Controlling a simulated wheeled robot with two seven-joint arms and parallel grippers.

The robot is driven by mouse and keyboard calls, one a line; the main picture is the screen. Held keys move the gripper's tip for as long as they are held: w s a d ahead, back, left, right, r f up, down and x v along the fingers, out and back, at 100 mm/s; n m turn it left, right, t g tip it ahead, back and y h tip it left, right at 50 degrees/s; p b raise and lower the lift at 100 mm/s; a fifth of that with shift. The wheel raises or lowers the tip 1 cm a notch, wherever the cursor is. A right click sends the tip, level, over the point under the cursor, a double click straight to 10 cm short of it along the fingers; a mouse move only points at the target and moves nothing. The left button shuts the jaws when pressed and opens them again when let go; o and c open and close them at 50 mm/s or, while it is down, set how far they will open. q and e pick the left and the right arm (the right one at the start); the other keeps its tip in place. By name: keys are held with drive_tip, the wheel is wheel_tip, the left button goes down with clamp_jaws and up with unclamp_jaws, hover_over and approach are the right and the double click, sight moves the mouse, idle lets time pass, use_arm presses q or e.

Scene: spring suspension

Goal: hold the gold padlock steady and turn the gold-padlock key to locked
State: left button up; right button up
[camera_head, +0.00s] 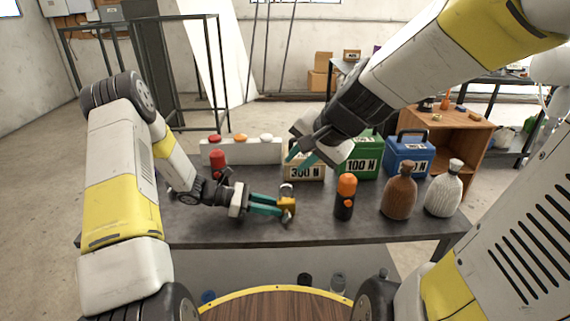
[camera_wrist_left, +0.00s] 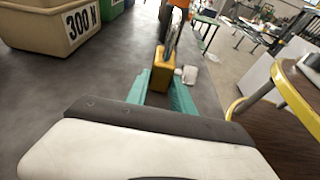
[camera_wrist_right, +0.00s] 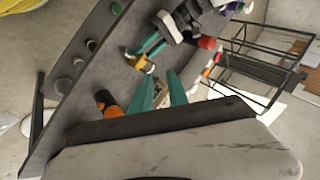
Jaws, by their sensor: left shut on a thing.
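The gold padlock (camera_head: 287,206) with its grey shackle is above the dark table near the front edge. My left gripper (camera_head: 284,207) is shut on it; the teal fingers grip its sides in the left wrist view (camera_wrist_left: 160,88). A small pale piece (camera_wrist_left: 188,75) sticks out from the padlock's (camera_wrist_left: 160,70) side there; it looks like the key, but its turn angle is too small to tell. My right gripper (camera_head: 303,158) is higher and behind the padlock, apart from it. Its teal fingers (camera_wrist_right: 160,90) are apart and empty. The padlock shows beyond them (camera_wrist_right: 138,62).
An orange-topped bottle (camera_head: 345,197) stands just right of the padlock. Brown (camera_head: 399,192) and white (camera_head: 443,190) bottles stand farther right. Beige 300 N (camera_head: 305,172), green (camera_head: 362,158) and blue (camera_head: 407,157) bins line the back. A white panel with coloured buttons (camera_head: 240,152) stands back left.

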drive_tip(key=d+f+n+g+h, duration=0.1)
drive_tip(key=d+f+g, duration=0.25)
drive_tip(key=f, duration=0.75)
drive_tip(key=n+t+y, duration=0.2)
drive_tip(key=n+y, duration=0.1)
drive_tip(key=y, duration=0.2)
approach(291, 215)
drive_tip(key=shift+x, duration=4.6)
clamp_jaws()
